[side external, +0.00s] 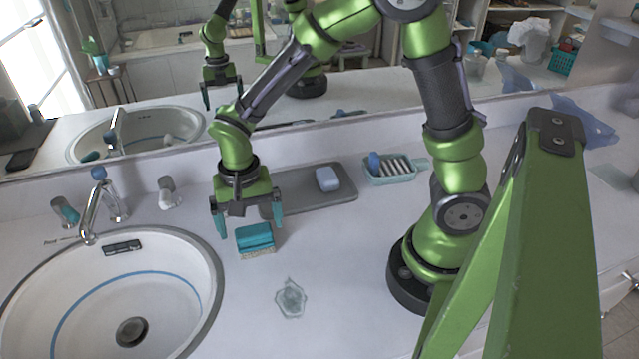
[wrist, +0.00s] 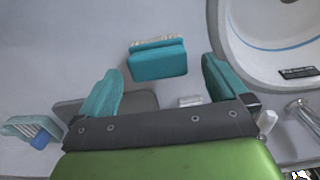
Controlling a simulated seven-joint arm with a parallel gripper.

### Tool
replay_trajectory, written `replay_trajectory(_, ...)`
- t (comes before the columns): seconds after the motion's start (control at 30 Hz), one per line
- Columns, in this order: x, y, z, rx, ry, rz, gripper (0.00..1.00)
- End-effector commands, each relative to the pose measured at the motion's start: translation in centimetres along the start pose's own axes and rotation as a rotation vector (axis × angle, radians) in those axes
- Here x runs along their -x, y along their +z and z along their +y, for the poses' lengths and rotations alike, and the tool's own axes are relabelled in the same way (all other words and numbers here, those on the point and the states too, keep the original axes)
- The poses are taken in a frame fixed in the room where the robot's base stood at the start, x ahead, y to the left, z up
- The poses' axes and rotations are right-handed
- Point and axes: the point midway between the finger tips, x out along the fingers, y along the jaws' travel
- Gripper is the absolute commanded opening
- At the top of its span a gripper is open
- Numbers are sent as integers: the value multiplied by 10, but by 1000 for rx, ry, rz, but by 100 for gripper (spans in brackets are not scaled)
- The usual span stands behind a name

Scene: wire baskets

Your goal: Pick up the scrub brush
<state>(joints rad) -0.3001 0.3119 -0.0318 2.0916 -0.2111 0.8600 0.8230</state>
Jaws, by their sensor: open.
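The scrub brush (side external: 255,236) has a teal back and pale bristles. It lies on the white counter between the sink and the grey tray. In the wrist view the brush (wrist: 158,62) sits ahead of the fingertips, near the middle, with its bristles on the far side. My gripper (side external: 248,223) is open and empty, with teal fingertips spread wide, above and just behind the brush. In the wrist view its fingers (wrist: 161,82) stand left and right of the brush's span, and neither appears to touch it.
A round sink (side external: 205,262) with a chrome faucet (side external: 97,205) is at left. A grey tray (side external: 300,200) holds a pale soap bar (side external: 327,179). A teal soap dish (side external: 392,178) stands behind. A glassy piece (side external: 290,298) lies on the counter in front. A mirror spans the back.

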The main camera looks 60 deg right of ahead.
Motion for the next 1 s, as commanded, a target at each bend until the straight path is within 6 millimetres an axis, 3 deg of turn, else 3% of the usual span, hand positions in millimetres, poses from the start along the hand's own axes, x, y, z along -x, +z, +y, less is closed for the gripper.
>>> replay_trajectory(0.33, -45, -2, 4, -1, 4, -2, 100)
replay_trajectory(0.67, -52, -2, 3, 1, 0, 0, 100)
replay_trajectory(1.0, -51, -2, 3, 1, 0, 0, 48)
